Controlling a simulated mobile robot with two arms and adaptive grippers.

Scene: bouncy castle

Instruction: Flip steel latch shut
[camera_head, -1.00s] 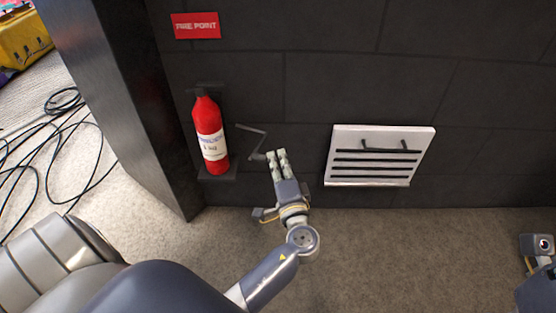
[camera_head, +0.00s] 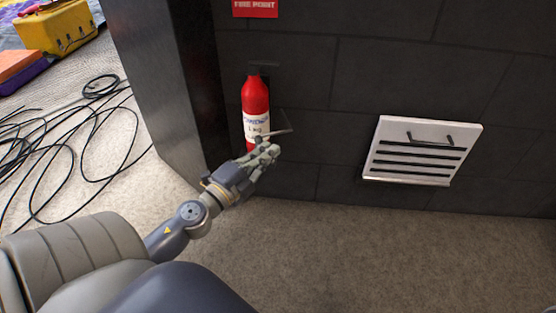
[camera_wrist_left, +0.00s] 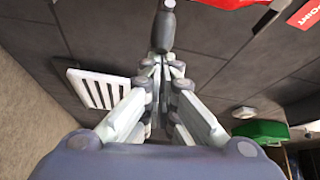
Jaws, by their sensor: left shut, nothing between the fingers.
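The gripper hides the extinguisher's bottom. My right gripper is out of view.
A white slotted panel (camera_head: 397,128) with a dark handle is on the wall to the right. A metal-faced column (camera_head: 158,70) stands left of the extinguisher. Black cables (camera_head: 75,140) lie on the floor at left. The carpet (camera_head: 370,250) is clear.

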